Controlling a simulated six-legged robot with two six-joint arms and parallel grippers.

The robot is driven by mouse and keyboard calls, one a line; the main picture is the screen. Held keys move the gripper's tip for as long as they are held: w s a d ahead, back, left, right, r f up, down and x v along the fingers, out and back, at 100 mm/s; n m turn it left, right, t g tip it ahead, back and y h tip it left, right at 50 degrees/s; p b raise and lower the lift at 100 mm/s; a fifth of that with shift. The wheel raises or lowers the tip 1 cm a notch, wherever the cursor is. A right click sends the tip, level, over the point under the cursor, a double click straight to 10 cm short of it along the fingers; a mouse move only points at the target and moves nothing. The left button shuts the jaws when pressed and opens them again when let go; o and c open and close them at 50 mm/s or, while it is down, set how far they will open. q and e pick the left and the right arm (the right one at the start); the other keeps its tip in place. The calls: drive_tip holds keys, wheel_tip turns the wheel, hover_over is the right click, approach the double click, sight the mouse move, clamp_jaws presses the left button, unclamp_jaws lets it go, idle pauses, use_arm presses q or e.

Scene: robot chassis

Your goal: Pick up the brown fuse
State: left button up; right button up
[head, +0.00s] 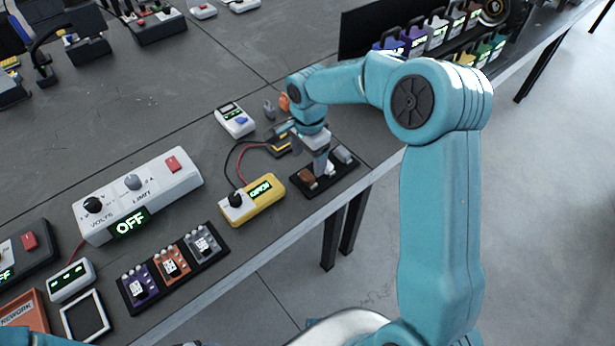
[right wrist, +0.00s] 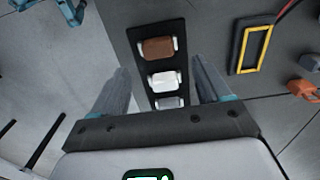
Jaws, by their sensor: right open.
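The brown fuse (head: 306,176) sits in a black holder (head: 352,168) near the table's front edge. In the right wrist view the brown fuse (right wrist: 158,48) lies at the far end of the holder strip (right wrist: 145,22), with a white fuse (right wrist: 164,80) and a grey fuse (right wrist: 169,103) nearer to the camera. My right gripper (head: 321,170) is above the holder, pointing down. In the wrist view its open fingers (right wrist: 161,68) stand on either side of the strip, with nothing held. The brown fuse shows just beyond the fingertips. My left gripper is out of view.
A yellow meter (head: 252,200) with red and black leads stands left of the holder. A white device (head: 235,121) is behind it. A power supply (head: 138,195) reading OFF and a strip of three modules (head: 172,266) lie farther left. The table edge is close in front.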

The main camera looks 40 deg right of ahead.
sight(308, 174)
drive_tip(key=f, duration=0.5)
drive_tip(key=shift+s+a+f+p, duration=0.1)
drive_tip(key=shift+a+f+p, duration=0.1)
drive_tip(key=shift+p, duration=0.2)
drive_tip(key=c, duration=1.1)
drive_tip(key=shift+c, duration=0.2)
drive_tip(key=shift+r, duration=0.1)
wheel_tip(308, 174, up, 20)
